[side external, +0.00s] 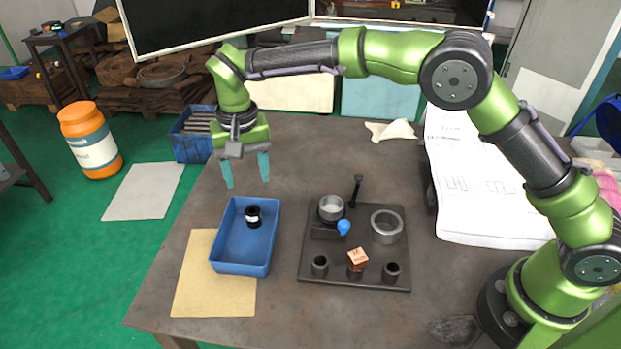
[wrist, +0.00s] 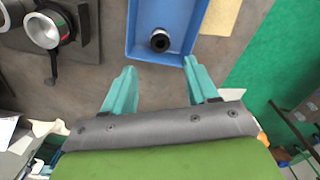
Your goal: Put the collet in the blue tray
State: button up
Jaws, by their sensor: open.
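The collet, a small black piece with a white band (side external: 252,217), stands inside the blue tray (side external: 240,268) toward its far side. In the wrist view the collet (wrist: 160,40) shows a dark round opening, inside the tray (wrist: 133,38). My gripper (side external: 247,184) is open and empty, with teal fingers spread apart. It hangs above the table just beyond the tray's far edge, clear of the collet. In the wrist view the gripper (wrist: 158,75) has nothing between its fingertips.
A dark fixture plate (side external: 330,275) right of the tray carries a chuck with a bright bore (side external: 331,208), a blue-knobbed lever (side external: 344,227), a grey ring (side external: 386,226), an orange-brown block (side external: 357,260) and small cylinders. Paper sheets (side external: 480,190) lie at right. Bare table separates tray and plate.

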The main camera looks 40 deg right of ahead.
jog(key=s+d+r+t+y, duration=0.1)
jog(key=s+d+r, duration=0.2)
jog(key=d+r, duration=0.35)
jog(key=s+d+r+t+y, duration=0.1)
jog(key=s+d+r, duration=0.35)
jog(key=r, duration=0.35)
jog(key=s+d+f+t, duration=0.1)
jog(key=s+d+t, duration=0.1)
jog(key=s+d, duration=0.4)
jog(key=s+d+f+t, duration=0.1)
jog(key=s+d+t, duration=0.2)
jog(key=s, duration=0.8)
jog(key=d, duration=0.2)
jog(key=shift+s+d+f, duration=0.2)
jog(key=shift+d+f, duration=0.05)
jog(key=shift+d, duration=0.1)
